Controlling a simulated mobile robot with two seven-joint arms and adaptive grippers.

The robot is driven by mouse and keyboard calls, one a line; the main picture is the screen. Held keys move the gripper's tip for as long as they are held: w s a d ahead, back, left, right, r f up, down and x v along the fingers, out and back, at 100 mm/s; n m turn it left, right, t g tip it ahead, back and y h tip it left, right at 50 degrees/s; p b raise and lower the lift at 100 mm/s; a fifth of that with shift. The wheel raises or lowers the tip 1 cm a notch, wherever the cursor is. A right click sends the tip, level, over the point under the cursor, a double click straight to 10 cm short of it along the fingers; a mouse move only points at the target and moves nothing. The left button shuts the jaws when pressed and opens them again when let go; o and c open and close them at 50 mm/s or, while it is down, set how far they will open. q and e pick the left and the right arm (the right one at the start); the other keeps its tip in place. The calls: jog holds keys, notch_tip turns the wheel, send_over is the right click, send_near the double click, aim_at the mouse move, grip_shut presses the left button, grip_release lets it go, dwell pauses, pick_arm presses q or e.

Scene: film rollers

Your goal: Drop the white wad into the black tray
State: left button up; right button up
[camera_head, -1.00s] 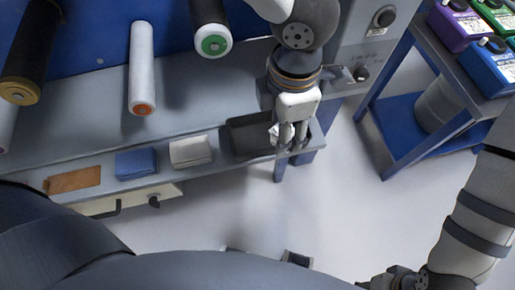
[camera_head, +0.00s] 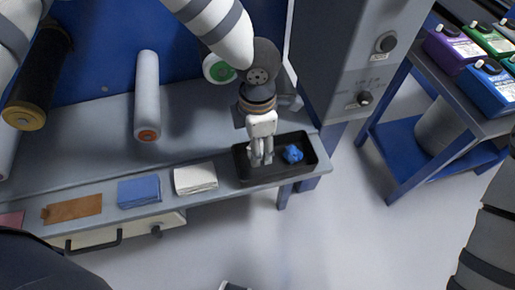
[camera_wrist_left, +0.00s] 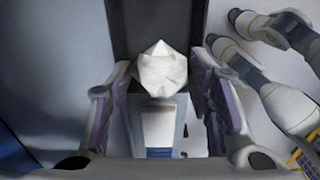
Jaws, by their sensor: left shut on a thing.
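My left gripper (camera_head: 262,163) points down over the left part of the black tray (camera_head: 241,178), which stands at the right end of the grey shelf. It is shut on the white wad (camera_wrist_left: 160,70), a crumpled pale lump between the fingertips in the left wrist view. In the head view the wad is hard to tell from the pale fingers. The tray shows dark behind the wad in the left wrist view (camera_wrist_left: 155,18). A crumpled blue wad (camera_head: 293,154) lies in the tray, right of the gripper.
Left of the tray lie a folded white cloth (camera_head: 195,179), a blue cloth (camera_head: 139,192) and a brown cloth (camera_head: 72,209). A white roller (camera_head: 147,95) juts out above the shelf. A blue cart (camera_head: 420,130) with coloured containers stands at right.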

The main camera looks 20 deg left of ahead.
pick_arm(q)
jog(key=shift+w+a+f, duration=0.1)
jog(key=shift+f, duration=1.05)
jog(key=shift+a+f, duration=0.1)
jog(key=shift+f, duration=1.05)
jog(key=o, duration=0.8)
notch_tip(320, 180, up, 13)
jog(key=shift+r+p, duration=0.15)
jog(key=shift+p, duration=0.35)
pick_arm(e)
jog(key=shift+w+r, duration=0.55)
